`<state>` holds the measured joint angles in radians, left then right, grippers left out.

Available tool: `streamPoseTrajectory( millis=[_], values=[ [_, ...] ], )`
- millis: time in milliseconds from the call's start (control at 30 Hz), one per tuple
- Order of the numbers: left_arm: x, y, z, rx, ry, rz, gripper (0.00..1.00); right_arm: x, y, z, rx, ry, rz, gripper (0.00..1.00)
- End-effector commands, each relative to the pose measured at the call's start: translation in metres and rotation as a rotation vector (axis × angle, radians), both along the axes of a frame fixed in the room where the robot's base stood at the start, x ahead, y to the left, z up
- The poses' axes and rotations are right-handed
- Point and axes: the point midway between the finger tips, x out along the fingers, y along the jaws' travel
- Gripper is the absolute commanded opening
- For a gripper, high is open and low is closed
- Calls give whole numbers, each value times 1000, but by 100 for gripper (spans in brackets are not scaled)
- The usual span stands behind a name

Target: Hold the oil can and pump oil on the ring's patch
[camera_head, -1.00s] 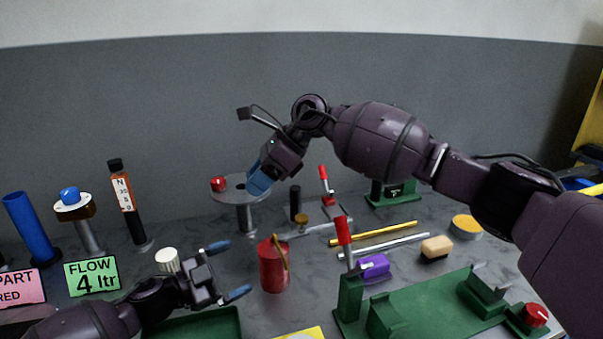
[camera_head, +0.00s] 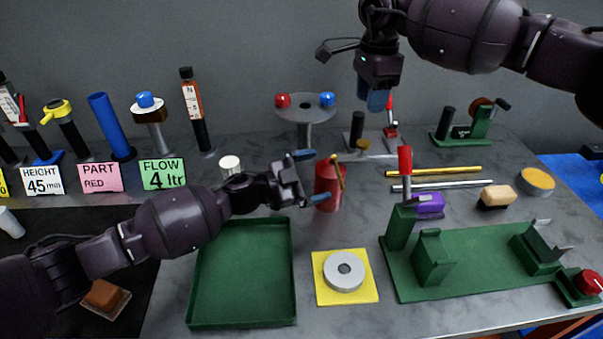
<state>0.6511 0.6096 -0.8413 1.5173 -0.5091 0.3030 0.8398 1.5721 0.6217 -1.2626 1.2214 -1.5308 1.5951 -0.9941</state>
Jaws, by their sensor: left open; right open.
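The oil can (camera_head: 325,190), a red cylinder with a brass-coloured lever or spout at its top, stands upright on the grey bench. My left gripper (camera_head: 311,178) is open at the can's left side, with its blue fingers spread toward it. I cannot tell whether a finger touches the can. A grey ring (camera_head: 344,270) lies flat on a yellow square (camera_head: 328,293) in front of the can; no separate patch on the ring is clear. My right gripper (camera_head: 375,100) is open and empty, its blue fingers pointing down, high over the back of the bench.
A green tray (camera_head: 194,285) lies left of the yellow square. A green fixture (camera_head: 425,285) with uprights and a red knob stands at right. A round stand (camera_head: 305,108) with red and blue knobs is behind the can.

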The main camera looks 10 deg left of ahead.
Motion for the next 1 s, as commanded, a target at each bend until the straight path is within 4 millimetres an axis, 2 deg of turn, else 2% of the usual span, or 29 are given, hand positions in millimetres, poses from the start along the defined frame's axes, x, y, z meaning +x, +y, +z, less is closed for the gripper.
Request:
streamPoseTrajectory(
  millis=[100, 300, 500, 767, 867, 1000],
  values=[
    [9, -17, 1, -1, 0, 0, 98, 0, 0, 0, 1, 0, 0, 43],
    [19, -37, 0, -2, 0, 0, 98, 0, 0, 0, 1, 0, 0, 43],
    [23, -45, 0, 1, 0, 0, 98, 0, 0, 0, 2, 1, 0, 43],
    [24, -46, 0, 1, 0, 0, 98, 0, 0, 0, 2, 1, 0, 43],
    [24, -46, 0, 1, 0, 0, 86, 0, 0, 0, 2, 1, 0, 43],
    [24, -46, 0, 1, 0, 0, 64, 0, 0, 0, 2, 1, 0, 43]
  ],
)
